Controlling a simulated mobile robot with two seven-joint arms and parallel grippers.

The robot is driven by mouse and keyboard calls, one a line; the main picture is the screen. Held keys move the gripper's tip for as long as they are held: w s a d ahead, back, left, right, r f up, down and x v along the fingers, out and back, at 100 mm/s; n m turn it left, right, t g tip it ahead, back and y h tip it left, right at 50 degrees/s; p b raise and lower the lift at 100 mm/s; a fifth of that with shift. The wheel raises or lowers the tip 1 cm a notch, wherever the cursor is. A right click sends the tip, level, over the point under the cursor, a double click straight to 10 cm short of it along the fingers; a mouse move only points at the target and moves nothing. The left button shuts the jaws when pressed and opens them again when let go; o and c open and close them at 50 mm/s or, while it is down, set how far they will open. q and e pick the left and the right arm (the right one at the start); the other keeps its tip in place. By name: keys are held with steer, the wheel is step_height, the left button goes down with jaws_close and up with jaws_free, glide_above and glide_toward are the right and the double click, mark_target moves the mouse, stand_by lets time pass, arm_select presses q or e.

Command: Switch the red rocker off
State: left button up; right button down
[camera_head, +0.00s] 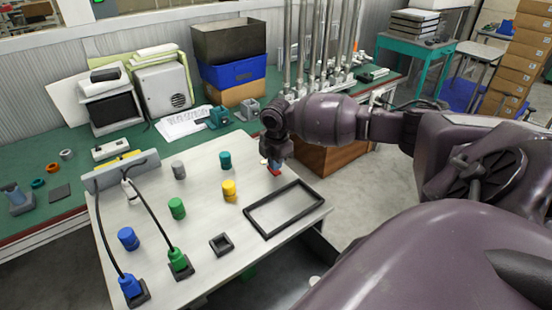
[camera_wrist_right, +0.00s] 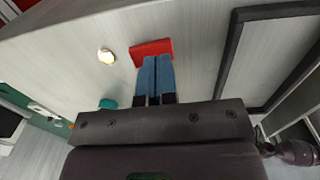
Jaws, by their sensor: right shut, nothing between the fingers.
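The red rocker (camera_head: 274,172) is at the far right part of the white board, partly hidden under my right gripper in the head view. In the right wrist view the red rocker (camera_wrist_right: 151,47) lies right at the fingertips. My right gripper (camera_head: 275,162) points down at it. Its blue fingers (camera_wrist_right: 155,62) are shut together with nothing between them. The tips look to be at or just above the rocker; contact cannot be told. A small round lamp (camera_wrist_right: 106,56) beside the rocker looks bright. My left gripper is not in view.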

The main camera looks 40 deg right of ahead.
step_height(320, 180, up, 2)
steer(key=shift+w+r+p, duration=0.1)
steer(key=shift+p, duration=0.7)
steer(key=shift+a+r+p, duration=0.1)
steer(key=shift+r+p, duration=0.5)
steer(key=shift+p, duration=0.2)
step_height(320, 180, up, 10)
steer(key=b, duration=0.1)
steer(key=shift+s+f, duration=0.2)
